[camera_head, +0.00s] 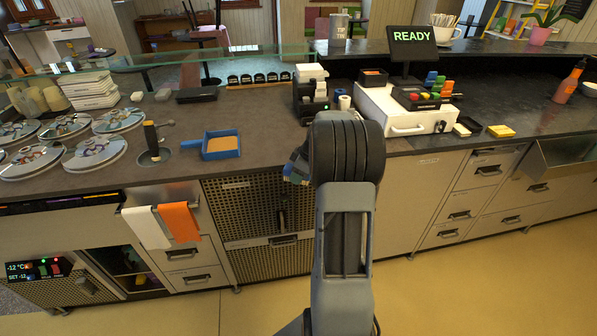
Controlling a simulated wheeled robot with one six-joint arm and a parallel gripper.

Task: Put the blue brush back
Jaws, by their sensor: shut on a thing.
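My arm reaches up from the bottom middle, and its thick dark wrist hides most of my gripper (297,168). Only a small part shows at the wrist's left side, in front of the counter's edge. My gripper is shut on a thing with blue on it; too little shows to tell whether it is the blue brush. No other blue brush can be made out. A blue dustpan-like tray (221,154) with a tan inside lies on the counter to the left.
Left of the blue tray are a dark-handled tool in a round well (154,156) and several round lids (94,154). A dark caddy (311,100) and a white cash drawer (402,122) stand behind my wrist. White and orange towels (180,222) hang below the counter.

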